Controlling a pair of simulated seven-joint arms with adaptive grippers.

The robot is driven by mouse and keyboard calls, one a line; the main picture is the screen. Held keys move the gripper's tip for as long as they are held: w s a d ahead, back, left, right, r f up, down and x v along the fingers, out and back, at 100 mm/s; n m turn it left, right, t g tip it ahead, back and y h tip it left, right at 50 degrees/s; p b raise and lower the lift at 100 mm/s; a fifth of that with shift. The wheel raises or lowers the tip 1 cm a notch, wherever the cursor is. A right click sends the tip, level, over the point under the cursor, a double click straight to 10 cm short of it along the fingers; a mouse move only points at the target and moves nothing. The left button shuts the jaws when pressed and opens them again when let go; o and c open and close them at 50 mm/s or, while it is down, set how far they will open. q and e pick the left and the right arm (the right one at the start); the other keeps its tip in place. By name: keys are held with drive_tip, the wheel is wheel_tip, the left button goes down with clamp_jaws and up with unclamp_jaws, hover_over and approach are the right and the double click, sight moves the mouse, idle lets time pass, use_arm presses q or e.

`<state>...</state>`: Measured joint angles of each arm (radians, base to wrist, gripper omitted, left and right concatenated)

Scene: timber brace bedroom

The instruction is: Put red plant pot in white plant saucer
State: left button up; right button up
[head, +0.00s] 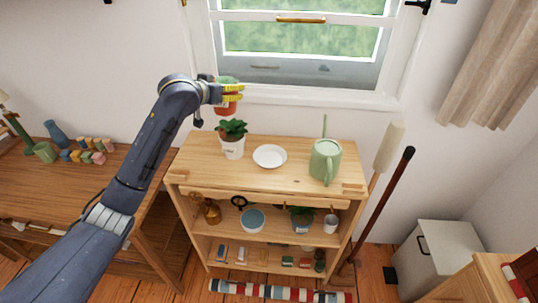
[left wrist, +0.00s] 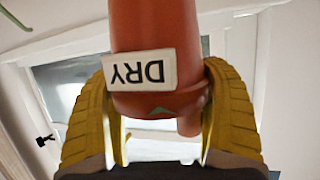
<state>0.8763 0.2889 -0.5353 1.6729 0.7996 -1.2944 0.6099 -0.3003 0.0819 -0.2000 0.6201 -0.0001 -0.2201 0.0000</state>
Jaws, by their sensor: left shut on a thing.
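The red plant pot (head: 225,108) holds a green plant and hangs in the air above the back left of the shelf top, near the window sill. My left gripper (head: 235,94) is shut on it, with yellow fingers on both sides. In the left wrist view the red pot (left wrist: 158,35) shows a label reading "DRY" upside down, between the yellow fingers (left wrist: 160,110). The white plant saucer (head: 270,156) lies empty on the shelf top, to the right of and below the held pot. My right gripper is not in view.
A white pot with a plant (head: 232,143) stands left of the saucer. A green watering can (head: 325,160) stands to its right. The wooden shelf top (head: 280,182) is clear in front. The window (head: 300,45) is behind.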

use_arm(q)
drive_tip(key=s+d+r, duration=0.1)
drive_tip(key=s+d, duration=0.2)
drive_tip(key=d, duration=0.4)
drive_tip(key=s+d+r, duration=0.1)
drive_tip(key=s+d, duration=0.1)
drive_tip(key=d, duration=0.5)
drive_tip(key=shift+n, duration=0.3)
drive_tip(key=f, duration=2)
drive_tip(key=shift+s+d, duration=0.25)
drive_tip(key=shift+d, duration=0.1)
drive_tip(key=shift+f, duration=0.15)
drive_tip(key=o, duration=1.5)
drive_tip(key=shift+f, duration=0.15)
drive_tip(key=shift+r, duration=0.2)
drive_tip(key=v, duration=1.2)
drive_tip(key=shift+f, duration=0.1)
